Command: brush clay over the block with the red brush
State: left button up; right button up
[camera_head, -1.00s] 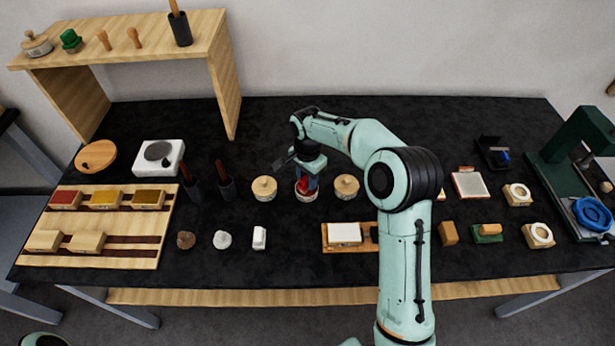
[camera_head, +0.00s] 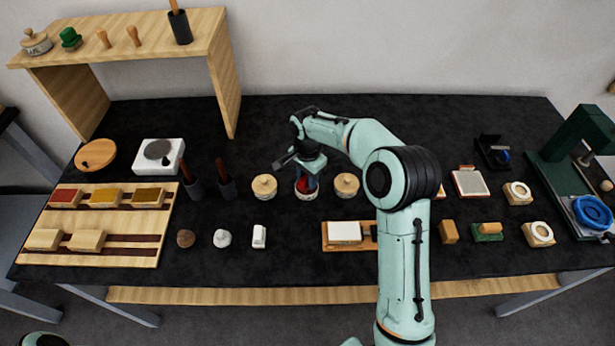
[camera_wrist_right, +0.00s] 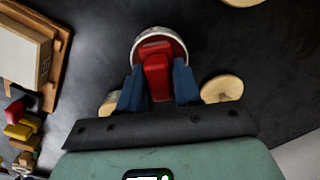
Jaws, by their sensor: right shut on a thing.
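My right gripper (camera_head: 307,183) points down over a small round pot (camera_head: 307,195) in the middle of the table. It is shut on the red brush, whose red body (camera_wrist_right: 157,70) shows between the blue fingers in the right wrist view. A white block (camera_head: 344,232) lies on a wooden holder (camera_head: 345,248) nearer the front, and both also show at the left of the wrist view. Only a small mint part shows at the bottom left of the head view; my left gripper does not show.
Lidded pots (camera_head: 264,186) (camera_head: 346,185) stand close on both sides of the open pot. Dark cups with red-handled tools (camera_head: 226,186) stand left. A wooden rack (camera_head: 90,255) of blocks lies at far left. A green press (camera_head: 575,150) stands right. The table's back middle is clear.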

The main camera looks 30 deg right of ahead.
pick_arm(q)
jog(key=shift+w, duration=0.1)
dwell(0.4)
pick_arm(e)
jog(key=shift+w+r+p, duration=0.1)
jog(key=shift+r+p, duration=1.35)
jog(key=shift+r, duration=2.05)
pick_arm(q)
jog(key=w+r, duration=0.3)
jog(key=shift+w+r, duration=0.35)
pick_arm(e)
jog(key=shift+f, duration=0.1)
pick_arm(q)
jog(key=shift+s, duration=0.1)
